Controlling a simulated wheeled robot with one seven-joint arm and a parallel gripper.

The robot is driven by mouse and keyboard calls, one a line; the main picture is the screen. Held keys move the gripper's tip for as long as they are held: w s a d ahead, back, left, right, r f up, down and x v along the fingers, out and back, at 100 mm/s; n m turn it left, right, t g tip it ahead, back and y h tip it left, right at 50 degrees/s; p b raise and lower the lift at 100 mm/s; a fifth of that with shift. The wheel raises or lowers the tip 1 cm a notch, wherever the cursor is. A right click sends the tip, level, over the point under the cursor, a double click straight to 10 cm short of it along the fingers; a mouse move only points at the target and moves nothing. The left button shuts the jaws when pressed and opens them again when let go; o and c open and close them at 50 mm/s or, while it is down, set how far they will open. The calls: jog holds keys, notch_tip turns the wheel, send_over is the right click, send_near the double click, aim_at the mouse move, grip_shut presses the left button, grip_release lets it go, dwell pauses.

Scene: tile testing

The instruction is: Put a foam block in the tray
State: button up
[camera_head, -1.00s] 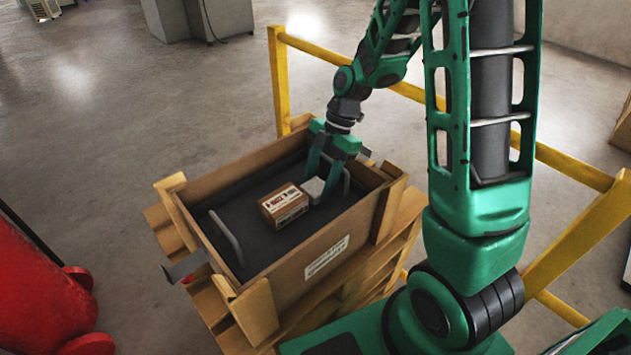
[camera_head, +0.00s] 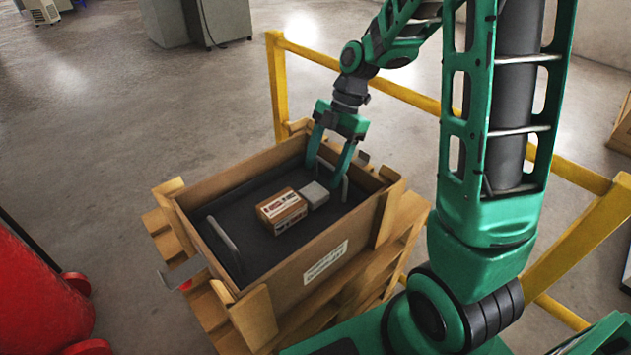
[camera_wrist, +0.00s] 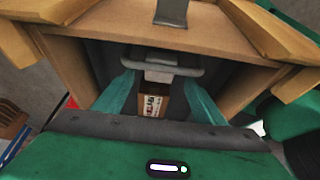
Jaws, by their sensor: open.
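A light grey block (camera_head: 314,195), which looks like the foam block, lies in the dark tray (camera_head: 222,208), against the right side of a small brown carton. My gripper (camera_head: 326,172) is open and empty, just above and behind the block, with its fingers apart and clear of it. In the wrist view my gripper (camera_wrist: 158,100) shows a finger at each side, with the grey block (camera_wrist: 158,77) partly hidden behind a tray handle.
The brown carton (camera_head: 281,209) with a printed label lies mid-tray. The tray has a raised bar handle (camera_head: 224,238) at each end and sits inside a wooden crate (camera_head: 290,275) on a pallet. Yellow rails (camera_head: 400,85) run behind. A red object (camera_head: 40,300) stands at left.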

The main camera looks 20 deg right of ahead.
jog(key=v, duration=0.6)
jog(key=shift+s+d+r, duration=0.15)
jog(key=s+d+m+h, duration=0.1)
jog(key=s+d+m, duration=0.2)
jog(key=s+m, duration=0.5)
jog(key=s+d+r+m+t+h, duration=0.1)
jog(key=s+d+m, duration=0.3)
jog(key=s+m, duration=0.4)
jog(key=s+d+m+h, duration=0.2)
jog(key=s+d+m, duration=0.2)
jog(key=s+m, duration=0.5)
jog(key=m, duration=0.3)
jog(key=shift+r, duration=0.3)
jog(key=shift+w+d, duration=0.1)
jog(key=shift+d, duration=0.05)
